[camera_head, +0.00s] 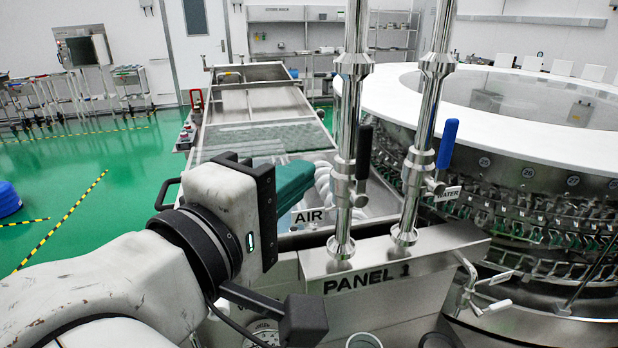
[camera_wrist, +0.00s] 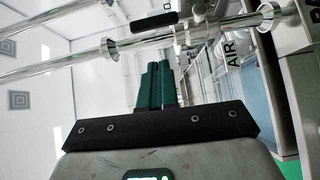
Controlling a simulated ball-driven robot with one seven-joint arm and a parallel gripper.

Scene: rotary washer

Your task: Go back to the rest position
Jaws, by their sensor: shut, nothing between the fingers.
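My gripper (camera_head: 296,180) has green fingers and points away from me, to the left of the AIR pipe in the head view. Its fingers (camera_wrist: 158,68) lie side by side in the wrist view, shut with nothing between them. The AIR pipe (camera_head: 347,120) is a shiny upright pipe with a black handle (camera_head: 364,152). The WATER pipe (camera_head: 423,120) stands to its right with a blue handle (camera_head: 447,144). Both rise from the steel PANEL 1 box (camera_head: 390,262). The fingers appear apart from the pipes. In the wrist view the black handle (camera_wrist: 154,22) shows beyond the fingertips.
The large round washer (camera_head: 500,180) with a white rim fills the right side. A long steel table (camera_head: 262,105) runs back behind my gripper. Green floor (camera_head: 120,190) lies open on the left, with a blue object (camera_head: 8,198) at the edge. Steel carts (camera_head: 70,95) stand farther back.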

